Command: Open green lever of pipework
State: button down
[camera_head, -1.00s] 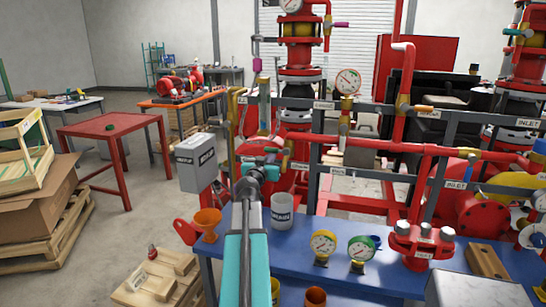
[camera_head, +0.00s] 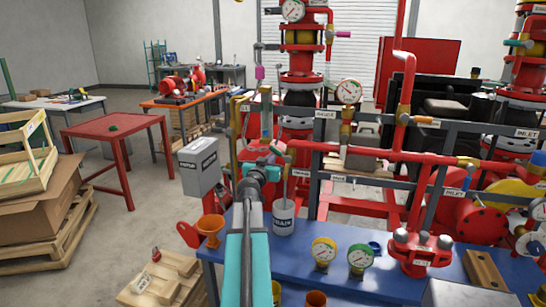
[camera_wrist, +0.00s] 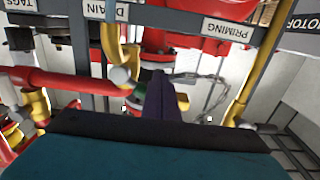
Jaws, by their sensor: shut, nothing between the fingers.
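My gripper (camera_wrist: 160,97) shows in the wrist view with its dark purple fingers shut and close together among the pipes. In the head view my gripper (camera_head: 266,162) is at the left end of the red pipework, and its fingertips cannot be made out. A small green patch (camera_wrist: 134,108) shows just left of the fingers in the wrist view, beside a yellow valve body. I cannot tell whether it is the green lever, or whether the fingers touch it. The rest of the lever is hidden or too small to tell.
A DRAIN label (camera_wrist: 107,10) and a PRIMING label (camera_wrist: 229,30) show on grey frame bars. A red pipe (camera_wrist: 70,80) lies to the left. A grey box (camera_head: 199,167) is left of my gripper.

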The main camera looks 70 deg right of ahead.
aim_at(275, 150)
jog(key=shift+s+r, duration=0.2)
jog(key=shift+r, duration=0.75)
jog(key=shift+s+r+p, duration=0.4)
jog(key=shift+r+p, duration=0.05)
jog(key=shift+r, duration=0.2)
jog(key=shift+s+r, duration=0.55)
jog(key=shift+s+d+r, duration=0.1)
jog(key=shift+s+r, duration=0.2)
jog(key=shift+s, duration=0.3)
jog(key=shift+w+f, duration=0.1)
jog(key=shift+w, duration=0.05)
jog(key=shift+w+b, duration=0.45)
jog(key=shift+b, duration=0.05)
jog(key=a+b, duration=0.2)
jog(key=a, duration=0.7)
jog(key=shift+s+b, duration=0.3)
